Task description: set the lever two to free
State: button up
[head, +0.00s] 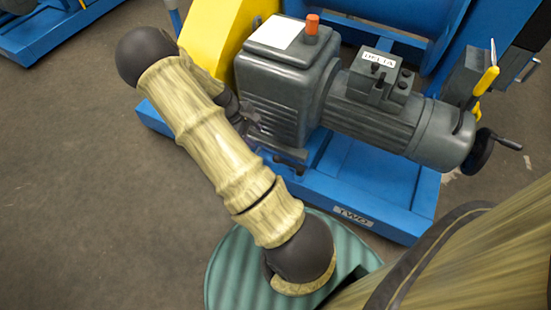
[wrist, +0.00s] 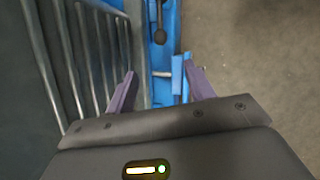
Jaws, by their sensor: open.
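The machine with the plate marked TWO (head: 354,217) stands in front of me on a blue base (head: 395,200). A yellow-handled lever (head: 486,80) sticks up at the far end of its motor, on the right. I cannot tell which of these is the task's lever. My gripper (wrist: 158,68) is open and empty, its purple fingers apart over the blue frame, with the knob beyond the fingertips.
A grey gearbox (head: 275,85) with an orange cap and a motor (head: 375,120) marked DELTA sit on the base. A handwheel (head: 482,150) is at the right, a yellow guard (head: 215,35) behind. Grey ribs (wrist: 85,60) flank the left finger. Floor is clear at left.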

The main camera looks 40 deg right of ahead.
aim_at(275, 157)
jog(key=b+x, duration=0.9)
jog(key=x, duration=0.8)
jog(key=shift+d+f, duration=0.1)
jog(key=shift+f, duration=0.1)
grip_shut()
